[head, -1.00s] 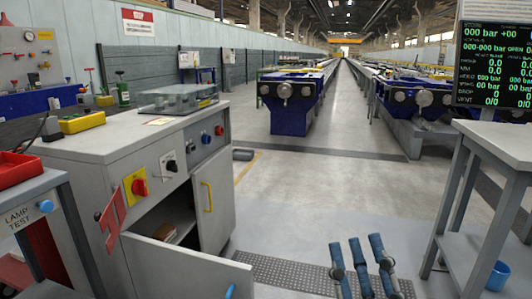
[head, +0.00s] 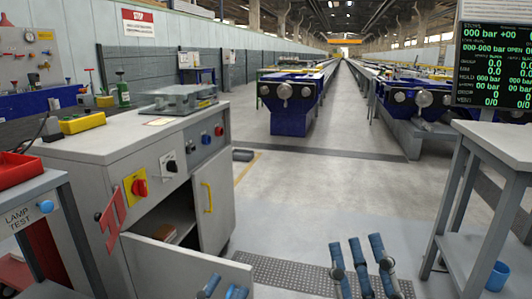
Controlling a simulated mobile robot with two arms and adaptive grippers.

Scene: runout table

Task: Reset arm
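A grey control cabinet (head: 95,165) stands at the left. Its front carries a red rotary knob on a yellow plate (head: 138,187), a black knob (head: 171,166), and blue and red buttons. A red bracket-like piece (head: 112,215) sticks out at its left corner. My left gripper (head: 222,285) is low in the picture, in front of the open lower door; only its spread fingertips show, with nothing seen between them. My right gripper (head: 360,255) is right of it, over the floor plate. Its blue fingers point up, apart and empty.
The cabinet's lower door (head: 180,270) and side door (head: 213,200) stand open. A white table (head: 492,150) with a readout screen (head: 495,62) above it is at the right. A blue cup (head: 497,276) stands below. The floor between is clear.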

